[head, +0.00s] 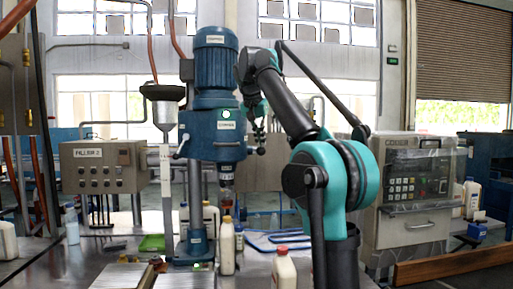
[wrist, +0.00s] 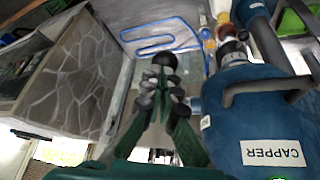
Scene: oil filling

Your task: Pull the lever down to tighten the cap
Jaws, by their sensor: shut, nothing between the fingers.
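The blue capper (head: 212,135) stands upright left of my arm in the head view. It also fills the right side of the wrist view (wrist: 255,120), labelled CAPPER. A round black knob (head: 261,151), seemingly the lever's end, shows just below my gripper (head: 258,126). In the wrist view the knob (wrist: 165,60) lies at or just beyond the tips of my gripper (wrist: 162,75). My fingers are shut with nothing between them. I cannot tell whether they touch the knob. The lever's rod is mostly hidden. A capping chuck (head: 226,172) hangs under the capper head.
White bottles stand on the metal table, one near the capper (head: 227,247) and one nearer my arm (head: 284,270). A blue wire frame (head: 275,240) lies behind them. A filler control box (head: 104,166) is at left and a control panel (head: 415,190) at right.

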